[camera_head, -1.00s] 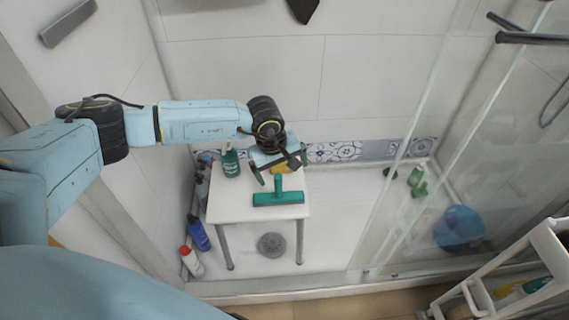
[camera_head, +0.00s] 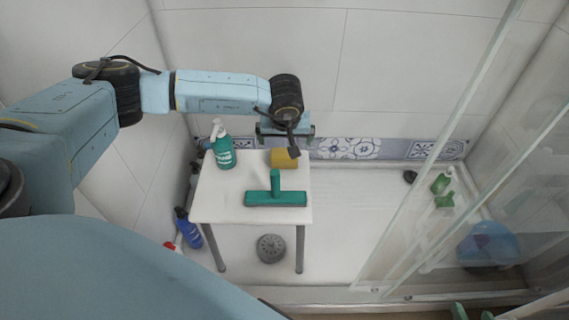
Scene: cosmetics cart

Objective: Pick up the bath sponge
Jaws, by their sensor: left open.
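The bath sponge, a yellow block (camera_head: 284,159), rests on the back edge of a small white table (camera_head: 225,195). My left gripper (camera_head: 285,134) is open and empty, just behind and above the sponge in the picture, apart from it as far as I can see. Its fingers are spread to either side, and the dark wrist partly hides them.
A green spray bottle (camera_head: 223,148) stands at the table's back left. A green squeegee (camera_head: 276,197) lies in front of the sponge. Glass panels (camera_head: 440,170) are on the right, with a blue basin (camera_head: 490,243) behind them. Bottles stand left of the table.

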